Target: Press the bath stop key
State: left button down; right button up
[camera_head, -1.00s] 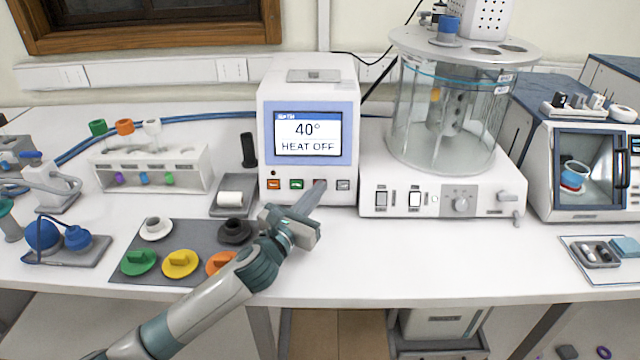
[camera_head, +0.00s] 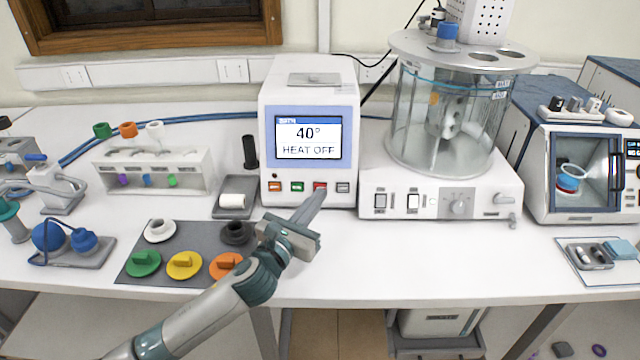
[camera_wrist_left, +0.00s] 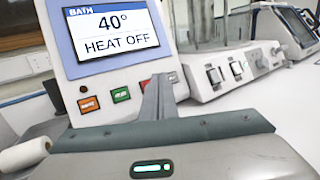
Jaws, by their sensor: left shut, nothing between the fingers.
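The bath controller (camera_head: 268,120) is a white box with a blue-framed screen (camera_head: 311,138) that reads 40° and HEAT OFF. The wrist view screen (camera_wrist_left: 112,28) also shows the word BATH. Below it is a row of keys: orange (camera_head: 274,187), green (camera_head: 297,187), red (camera_head: 320,187) and grey (camera_head: 343,187). I cannot read their labels in the head view. My left gripper (camera_head: 322,193) is shut and empty, its tips just in front of and below the red key. In the wrist view the closed fingers (camera_wrist_left: 158,84) hide most of that key. My right gripper is out of view.
To the right stands a glass bath on a white base (camera_head: 440,197) with switches and a knob. To the left are a paper-roll holder (camera_head: 233,207), a dark mat (camera_head: 205,278) with coloured caps, and a white rack (camera_head: 150,178).

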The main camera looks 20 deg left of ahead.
pick_arm(q)
jog(key=shift+s+d+r+p, duration=0.15)
jog(key=shift+s+r+p, duration=0.15)
jog(key=shift+s, duration=0.25)
jog(key=shift+s+d+r+p, duration=0.15)
jog(key=shift+s+p, duration=0.1)
jog(key=shift+s, duration=0.3)
jog(key=shift+r, duration=0.1)
